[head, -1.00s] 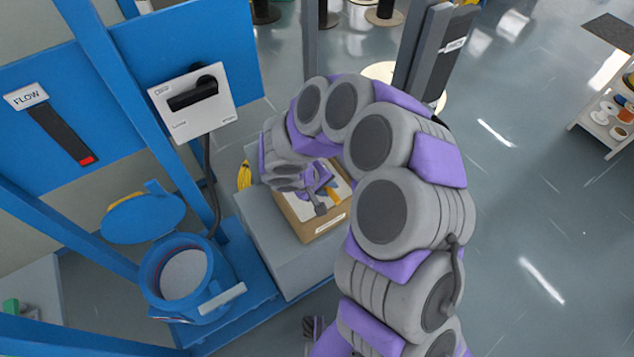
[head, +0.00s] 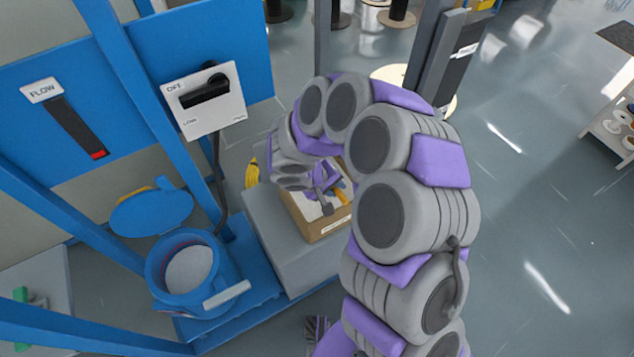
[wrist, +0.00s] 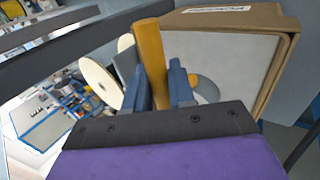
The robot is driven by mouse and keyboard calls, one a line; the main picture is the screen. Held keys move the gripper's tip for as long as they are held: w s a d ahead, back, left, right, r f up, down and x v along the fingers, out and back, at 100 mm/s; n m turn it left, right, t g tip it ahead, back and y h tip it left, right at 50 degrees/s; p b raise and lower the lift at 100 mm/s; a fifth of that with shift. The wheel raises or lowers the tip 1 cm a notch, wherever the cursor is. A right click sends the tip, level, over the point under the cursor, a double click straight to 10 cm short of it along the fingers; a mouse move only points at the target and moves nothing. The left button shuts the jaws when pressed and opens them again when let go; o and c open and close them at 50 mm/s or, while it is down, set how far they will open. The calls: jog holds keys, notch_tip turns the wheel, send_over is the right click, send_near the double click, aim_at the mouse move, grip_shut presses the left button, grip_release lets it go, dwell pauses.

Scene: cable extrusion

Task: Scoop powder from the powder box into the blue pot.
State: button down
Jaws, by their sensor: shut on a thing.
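The powder box (head: 322,229) is an open cardboard box with pale powder inside, standing on a grey block in the head view. In the wrist view its cardboard rim (wrist: 284,60) shows at the upper right. My gripper (head: 326,196) is over the open box, tilted. In the wrist view my gripper (wrist: 156,85) is shut on an orange handle (wrist: 151,50), apparently the scoop's. I cannot tell where the scoop's bowl is. The blue pot (head: 213,262) stands left of the box, with its round blue lid (head: 150,213) swung open and a pale interior showing.
A blue frame with a FLOW gauge (head: 68,122) and a switch box (head: 204,100) rises behind the pot. The grey block (head: 292,262) bears the powder box. A yellow object (head: 251,173) is behind the block. Open floor (head: 540,210) lies to the right.

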jog(key=shift+r+p, duration=1.95)
jog(key=shift+r, duration=2.75)
jog(key=shift+f, duration=0.1)
